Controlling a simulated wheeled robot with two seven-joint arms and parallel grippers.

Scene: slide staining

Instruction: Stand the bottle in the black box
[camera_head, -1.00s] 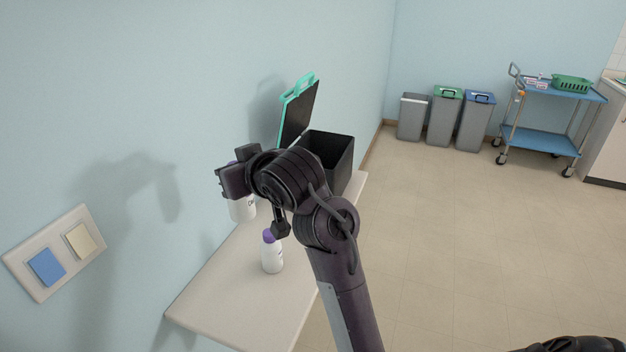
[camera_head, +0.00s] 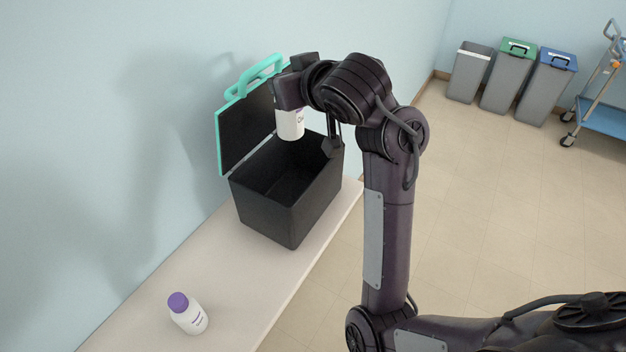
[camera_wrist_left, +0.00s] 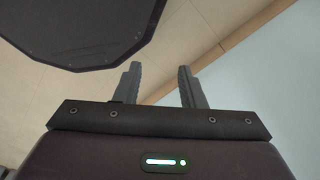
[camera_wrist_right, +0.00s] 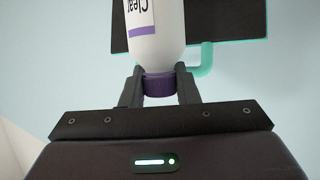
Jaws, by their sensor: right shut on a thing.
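The white bottle (camera_head: 291,125) with a printed label hangs upright below my right gripper (camera_head: 291,103), over the back part of the black box's opening. In the right wrist view, my right gripper (camera_wrist_right: 160,72) is shut on the bottle's purple cap (camera_wrist_right: 160,86), with the white body (camera_wrist_right: 157,48) beyond the fingers. The black box (camera_head: 270,212) stands on the bench with its teal-edged lid (camera_head: 245,132) raised against the wall side. The part of its inside that shows looks empty. My left gripper (camera_wrist_left: 158,68) shows in the left wrist view, open and empty.
Several grey bins (camera_head: 508,82) and a blue cart (camera_head: 606,115) stand far off at the right.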

